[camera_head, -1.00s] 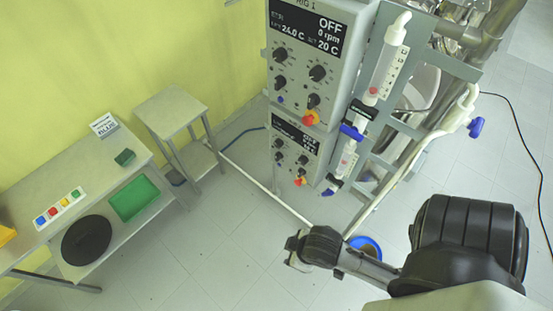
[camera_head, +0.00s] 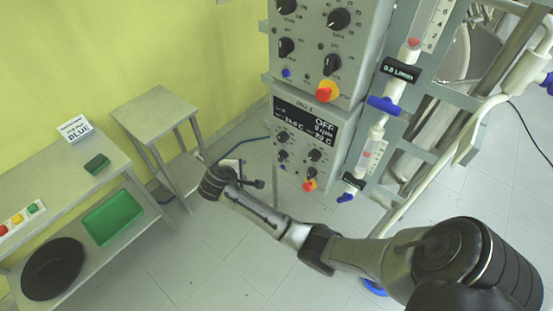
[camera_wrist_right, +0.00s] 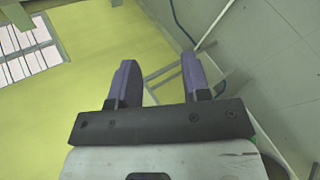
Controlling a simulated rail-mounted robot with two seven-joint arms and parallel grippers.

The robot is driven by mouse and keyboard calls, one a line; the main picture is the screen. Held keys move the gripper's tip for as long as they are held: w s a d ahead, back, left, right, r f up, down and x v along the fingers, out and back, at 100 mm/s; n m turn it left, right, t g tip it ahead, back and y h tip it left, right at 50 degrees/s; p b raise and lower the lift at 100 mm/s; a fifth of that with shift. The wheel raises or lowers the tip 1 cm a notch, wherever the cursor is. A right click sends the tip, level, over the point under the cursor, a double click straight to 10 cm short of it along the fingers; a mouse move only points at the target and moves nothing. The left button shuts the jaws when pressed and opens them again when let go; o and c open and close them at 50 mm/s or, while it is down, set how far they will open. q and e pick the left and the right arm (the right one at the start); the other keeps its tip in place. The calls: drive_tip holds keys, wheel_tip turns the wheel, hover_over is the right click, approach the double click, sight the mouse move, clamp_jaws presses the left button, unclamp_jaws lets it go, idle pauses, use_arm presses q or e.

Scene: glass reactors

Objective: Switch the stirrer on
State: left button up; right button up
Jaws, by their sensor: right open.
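Two grey control boxes stand one above the other on the rig in the head view. The upper box (camera_head: 317,55) has black knobs; its display is out of the picture now. The lower box (camera_head: 283,150) has a display (camera_head: 305,123) reading OFF and 0 rpm, with smaller black knobs below it. My left gripper is not in view.
Glass tubes with blue valves (camera_head: 384,105) and a metal frame stand right of the boxes. A small grey stand (camera_head: 155,105) is left of my gripper.

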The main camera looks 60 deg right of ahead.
sight(279, 156)
use_arm(q)
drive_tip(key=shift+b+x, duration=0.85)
drive_tip(key=shift+b, duration=0.05)
use_arm(e)
drive_tip(key=s+d+f+n+g+h, duration=0.1)
drive_tip(key=d+f+n, duration=0.1)
drive_tip(key=d+n, duration=0.2)
drive_tip(key=s+d+f+n+g+h, duration=0.1)
drive_tip(key=s+d+f+n, duration=0.1)
drive_tip(key=d, duration=0.5)
drive_tip(key=s+d+f+n+g+h, duration=0.1)
drive_tip(key=d+f+n, duration=0.2)
drive_tip(key=d+n, duration=0.2)
drive_tip(key=shift+s+d+n, duration=0.25)
drive_tip(key=shift+s+n, duration=0.05)
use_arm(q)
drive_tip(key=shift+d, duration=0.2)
use_arm(e)
drive_tip(key=shift+c, duration=0.3)
drive_tip(key=shift+c, duration=0.8)
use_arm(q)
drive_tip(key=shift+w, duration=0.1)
use_arm(e)
clamp_jaws()
